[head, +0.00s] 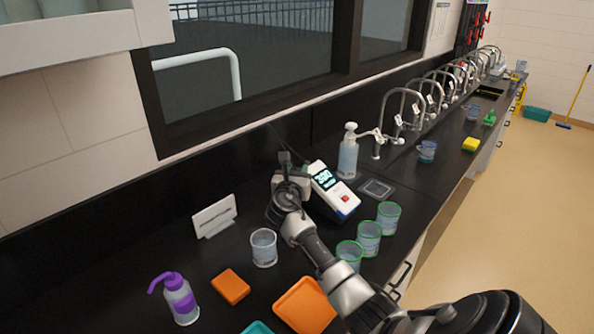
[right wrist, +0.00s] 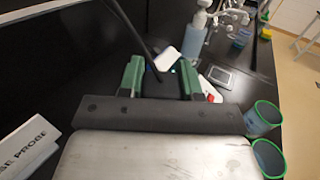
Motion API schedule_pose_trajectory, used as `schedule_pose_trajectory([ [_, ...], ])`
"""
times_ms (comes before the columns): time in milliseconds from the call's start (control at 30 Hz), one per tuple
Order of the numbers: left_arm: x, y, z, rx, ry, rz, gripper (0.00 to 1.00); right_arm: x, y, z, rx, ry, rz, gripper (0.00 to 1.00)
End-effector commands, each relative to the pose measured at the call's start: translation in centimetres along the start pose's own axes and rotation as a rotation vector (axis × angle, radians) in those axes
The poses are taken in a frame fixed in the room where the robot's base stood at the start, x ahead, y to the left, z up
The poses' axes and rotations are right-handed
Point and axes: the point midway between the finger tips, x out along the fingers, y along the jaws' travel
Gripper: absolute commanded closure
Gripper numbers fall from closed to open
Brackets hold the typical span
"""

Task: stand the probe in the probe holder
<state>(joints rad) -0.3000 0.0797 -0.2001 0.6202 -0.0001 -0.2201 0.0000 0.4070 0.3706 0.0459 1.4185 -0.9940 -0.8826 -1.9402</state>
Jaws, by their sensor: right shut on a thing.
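My right gripper (head: 288,166) is at the left side of the white meter (head: 325,181), which has a lit screen and a red button. In the right wrist view its green fingers (right wrist: 160,72) are shut on a dark thing, which I take to be the probe (right wrist: 157,76). A thin dark line like a cable rises from there, up and to the left. The probe's tip is hidden. I cannot make out the probe holder; my gripper and wrist cover the area beside the meter. My left gripper is not in view.
A clear cup (head: 264,247), a white sign (head: 214,216), an orange sponge (head: 231,287) and a purple-topped wash bottle (head: 180,299) stand to the left. Green-rimmed cups (head: 388,217) line the front edge. A soap bottle (head: 348,155) and several taps stand beyond the meter.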

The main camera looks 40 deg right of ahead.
Motion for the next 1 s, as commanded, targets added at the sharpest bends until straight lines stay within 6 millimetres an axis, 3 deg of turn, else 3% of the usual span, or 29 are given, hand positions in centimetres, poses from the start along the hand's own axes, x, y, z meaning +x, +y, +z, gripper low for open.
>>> schedule_pose_trajectory([
  [1000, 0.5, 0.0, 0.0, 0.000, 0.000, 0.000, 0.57, 0.0, 0.0, -1.3, 0.000, -0.001, 0.000, 0.87],
])
